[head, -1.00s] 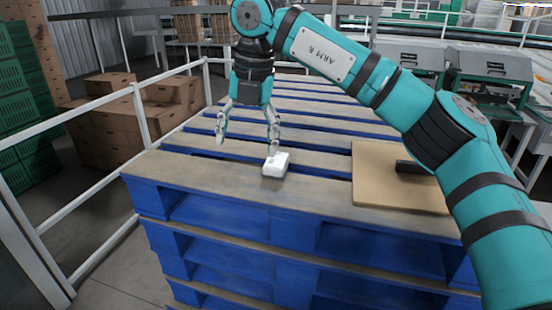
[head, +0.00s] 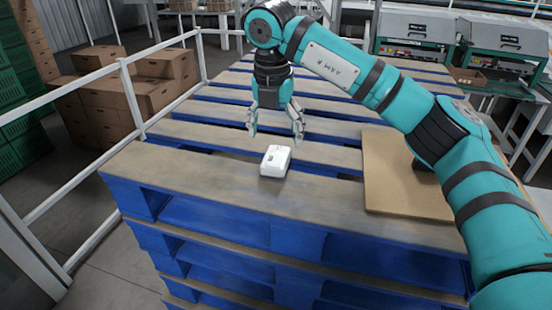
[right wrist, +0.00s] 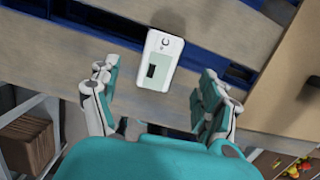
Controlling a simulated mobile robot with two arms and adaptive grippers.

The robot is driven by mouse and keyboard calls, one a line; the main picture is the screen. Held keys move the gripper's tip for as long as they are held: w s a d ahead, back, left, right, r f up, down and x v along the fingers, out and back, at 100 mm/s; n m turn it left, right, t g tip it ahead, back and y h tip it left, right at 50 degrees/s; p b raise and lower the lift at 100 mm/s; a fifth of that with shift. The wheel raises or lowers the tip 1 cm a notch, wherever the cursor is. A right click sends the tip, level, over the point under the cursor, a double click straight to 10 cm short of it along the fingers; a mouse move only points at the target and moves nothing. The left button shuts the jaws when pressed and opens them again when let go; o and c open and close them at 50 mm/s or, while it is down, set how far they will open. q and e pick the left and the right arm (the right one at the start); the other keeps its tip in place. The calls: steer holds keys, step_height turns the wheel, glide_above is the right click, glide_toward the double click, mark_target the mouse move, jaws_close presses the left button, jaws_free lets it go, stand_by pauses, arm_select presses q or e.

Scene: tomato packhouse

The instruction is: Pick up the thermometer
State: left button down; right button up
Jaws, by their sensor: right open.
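The thermometer (head: 276,161) is a small white box-shaped device lying on the near plank of the blue-sided pallet stack (head: 220,185). In the right wrist view the thermometer (right wrist: 159,60) shows a pale greenish face with a dark rectangle and a round dark spot. My right gripper (head: 275,138) is open and empty, pointing down just behind the thermometer in the head view. In the right wrist view its fingers (right wrist: 160,103) are spread wide, and the thermometer lies beyond the fingertips, between their lines. My left gripper is not in view.
A brown board (head: 400,185) lies on the pallet to the right, with a dark object (head: 424,165) on it partly hidden by my arm. A white railing (head: 130,95) runs along the left. Cardboard boxes (head: 110,100) stand beyond it.

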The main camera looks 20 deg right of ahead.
mark_target(276, 157)
step_height(276, 157, down, 2)
steer(key=shift+f+p, duration=0.4)
steer(key=shift+p, duration=0.1)
step_height(276, 157, down, 4)
steer(key=shift+w+d+r+p, duration=0.1)
steer(key=shift+d+r+p, duration=0.1)
steer(key=shift+p, duration=0.5)
steer(key=shift+f, duration=0.35)
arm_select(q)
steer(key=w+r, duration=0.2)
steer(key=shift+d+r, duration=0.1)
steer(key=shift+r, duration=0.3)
arm_select(e)
steer(key=shift+a, duration=0.1)
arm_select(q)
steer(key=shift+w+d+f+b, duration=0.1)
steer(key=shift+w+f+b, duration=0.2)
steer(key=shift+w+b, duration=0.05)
arm_select(e)
steer(key=shift+f, duration=0.25)
steer(key=c, duration=1.3)
